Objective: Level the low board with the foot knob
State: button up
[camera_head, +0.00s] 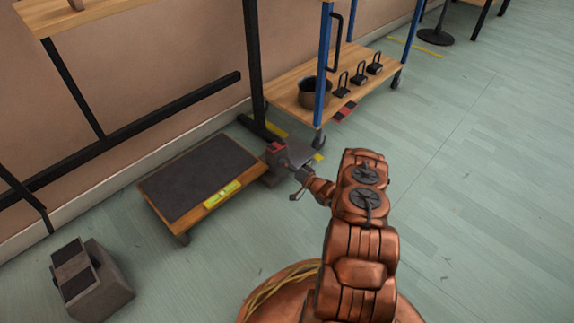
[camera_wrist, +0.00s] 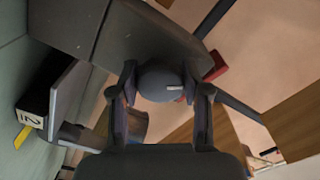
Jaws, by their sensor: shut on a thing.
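The low board (camera_head: 157,207) stands just above the floor left of my gripper, with a wooden edge and a dark top. A yellow-green spirit level (camera_head: 222,195) lies near its front edge; its bubble is too small to read. My gripper (camera_head: 296,182) is beside the board's right end, at a grey block with a red part. In the wrist view, my gripper (camera_wrist: 160,88) is shut on a round dark knob (camera_wrist: 159,76) with a short white mark, one finger on each side. The knob is hidden in the head view. I cannot tell whether the board is level.
A wheeled wooden shelf (camera_head: 285,88) with blue posts holds a dark pot (camera_head: 315,93) and several padlock-shaped weights. A grey block (camera_head: 88,283) with dark pads stands at lower left. Black table legs rise behind the board. The floor at right is clear.

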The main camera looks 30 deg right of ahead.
jog(key=shift+m, duration=0.7)
jog(key=o, duration=1.2)
jog(key=shift+c, duration=0.2)
jog(key=v, duration=1.2)
